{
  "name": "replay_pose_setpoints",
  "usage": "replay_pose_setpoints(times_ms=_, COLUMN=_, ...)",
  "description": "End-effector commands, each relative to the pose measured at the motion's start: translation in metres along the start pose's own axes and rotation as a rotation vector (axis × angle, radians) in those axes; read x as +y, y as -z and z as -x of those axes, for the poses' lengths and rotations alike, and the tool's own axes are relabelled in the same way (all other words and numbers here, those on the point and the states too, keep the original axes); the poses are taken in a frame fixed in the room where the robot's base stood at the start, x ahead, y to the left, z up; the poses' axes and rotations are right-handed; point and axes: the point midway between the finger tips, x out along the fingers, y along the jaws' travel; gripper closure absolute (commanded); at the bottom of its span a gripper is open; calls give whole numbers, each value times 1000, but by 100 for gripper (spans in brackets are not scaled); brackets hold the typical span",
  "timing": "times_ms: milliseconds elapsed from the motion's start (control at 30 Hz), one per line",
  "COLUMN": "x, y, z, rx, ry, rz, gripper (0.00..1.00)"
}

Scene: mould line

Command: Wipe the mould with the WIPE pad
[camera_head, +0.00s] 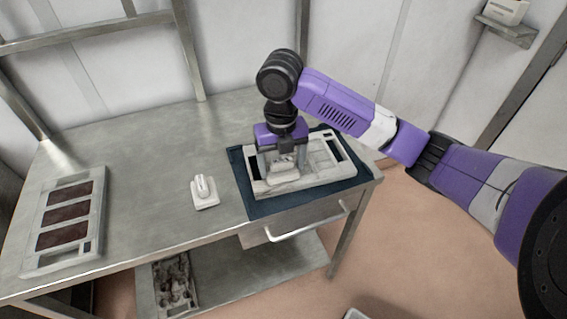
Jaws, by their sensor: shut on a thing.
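The mould (338,178) is a pale, rectangular frame with recesses, lying on a dark blue mat (262,209) at the right of the table. My gripper (282,165) points down over the left part of the mould. It is shut on a small pale pad (283,160), mostly hidden between the fingers. The pad is at or just above the mould; I cannot tell if it touches. A second white pad with a raised handle (204,193) stands on the bare table left of the mat. No lettering is readable on either pad.
The grey metal table (150,170) is clear in the middle. A pale frame with three dark brown panels (97,240) lies at its left. A drawer handle (306,223) juts from the front. A tray of debris (158,295) sits on the lower shelf. Wall posts stand behind.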

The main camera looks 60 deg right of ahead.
Motion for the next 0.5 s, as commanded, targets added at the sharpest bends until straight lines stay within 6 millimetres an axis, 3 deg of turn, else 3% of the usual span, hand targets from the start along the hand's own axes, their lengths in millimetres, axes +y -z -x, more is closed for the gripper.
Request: replay_pose_setpoints(times_ms=500, x=-28, y=0, z=-3, rx=0, ry=1, rz=0, gripper=56)
